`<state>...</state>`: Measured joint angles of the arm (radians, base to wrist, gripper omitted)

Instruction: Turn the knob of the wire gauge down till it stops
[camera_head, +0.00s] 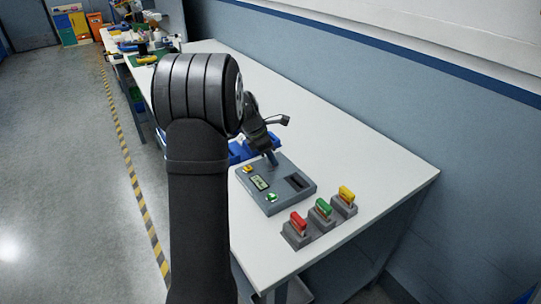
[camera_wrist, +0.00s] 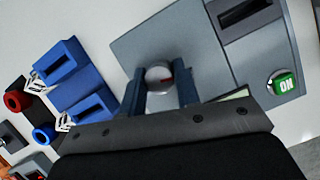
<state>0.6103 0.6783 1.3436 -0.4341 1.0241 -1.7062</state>
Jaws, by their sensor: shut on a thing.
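The wire gauge is a grey box (camera_head: 278,201) on the white table in the head view, with a small display, a yellow button, a green button and a dark slot. In the wrist view its grey panel (camera_wrist: 130,45) shows a green ON button (camera_wrist: 282,85) at the right. My gripper (camera_wrist: 161,84) is shut on the knob, one blue finger on each side. In the head view my gripper (camera_head: 271,158) is over the back edge of the gauge, and the knob is hidden.
Three grey blocks with red (camera_head: 298,221), green (camera_head: 323,207) and yellow (camera_head: 346,194) tops stand in front of the gauge. Blue blocks (camera_wrist: 62,62) with dark slots lie beside it in the wrist view. The white table (camera_head: 375,165) is clear to the right.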

